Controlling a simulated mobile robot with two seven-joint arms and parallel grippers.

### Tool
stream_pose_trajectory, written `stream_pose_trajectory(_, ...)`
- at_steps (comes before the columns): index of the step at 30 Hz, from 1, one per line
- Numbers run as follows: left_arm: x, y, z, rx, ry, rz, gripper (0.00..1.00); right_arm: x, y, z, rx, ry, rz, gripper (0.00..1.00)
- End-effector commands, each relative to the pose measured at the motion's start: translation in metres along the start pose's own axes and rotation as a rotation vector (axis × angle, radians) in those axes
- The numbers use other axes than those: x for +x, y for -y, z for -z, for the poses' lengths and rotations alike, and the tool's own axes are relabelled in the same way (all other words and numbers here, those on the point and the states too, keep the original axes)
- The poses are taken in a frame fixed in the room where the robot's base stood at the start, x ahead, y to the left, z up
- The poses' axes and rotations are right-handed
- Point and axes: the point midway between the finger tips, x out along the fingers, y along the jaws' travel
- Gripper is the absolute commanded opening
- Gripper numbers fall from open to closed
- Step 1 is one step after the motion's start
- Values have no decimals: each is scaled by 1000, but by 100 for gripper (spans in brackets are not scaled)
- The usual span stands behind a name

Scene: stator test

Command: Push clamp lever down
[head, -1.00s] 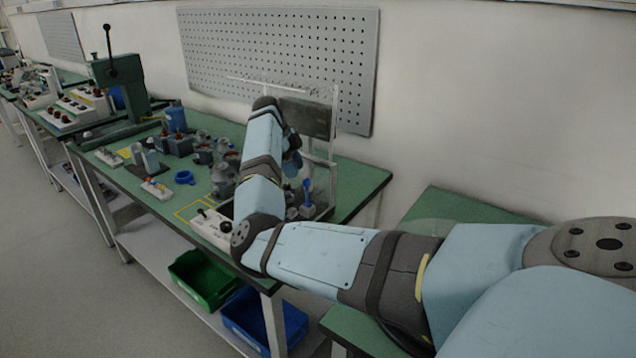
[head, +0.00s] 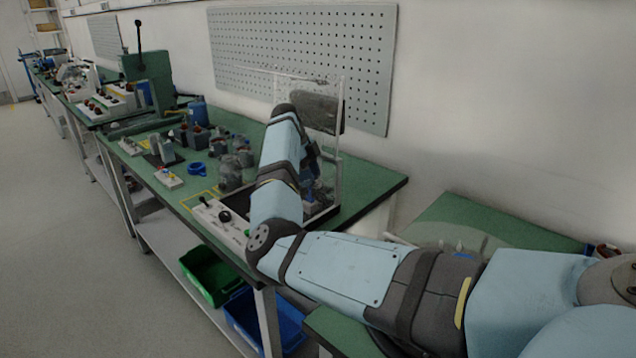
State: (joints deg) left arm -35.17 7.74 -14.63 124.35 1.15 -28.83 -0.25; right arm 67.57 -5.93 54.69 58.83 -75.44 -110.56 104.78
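The test fixture (head: 325,212) stands on the green bench behind my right arm, with a clear upright frame and a dark panel (head: 318,112). I cannot make out the clamp lever; my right forearm covers much of the fixture. My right gripper (head: 311,172) is partly visible just right of the forearm, inside the fixture area. Its fingertips are too dark and hidden to tell whether they are open, or whether they touch anything. My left gripper is not in view.
A white control box (head: 211,214) with knobs sits at the bench's front edge. Several grey parts, a blue ring (head: 197,169) and a green press (head: 147,80) stand to the left. Green (head: 207,272) and blue (head: 262,318) bins sit below. A pegboard (head: 300,55) hangs behind.

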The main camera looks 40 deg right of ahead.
Motion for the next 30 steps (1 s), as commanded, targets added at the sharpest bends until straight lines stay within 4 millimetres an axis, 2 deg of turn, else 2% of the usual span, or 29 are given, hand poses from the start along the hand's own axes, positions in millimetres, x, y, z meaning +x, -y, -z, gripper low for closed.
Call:
stream_pose_trajectory(13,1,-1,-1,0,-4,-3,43,2,-2,-4,-1,0,0,35)
stream_pose_trajectory(15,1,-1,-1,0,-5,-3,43,2,-2,-4,-1,1,0,19)
stream_pose_trajectory(18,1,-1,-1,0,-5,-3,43,2,-2,-4,-1,1,0,0)
stream_pose_trajectory(30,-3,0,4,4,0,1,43,0,-7,-5,19,-25,52,0)
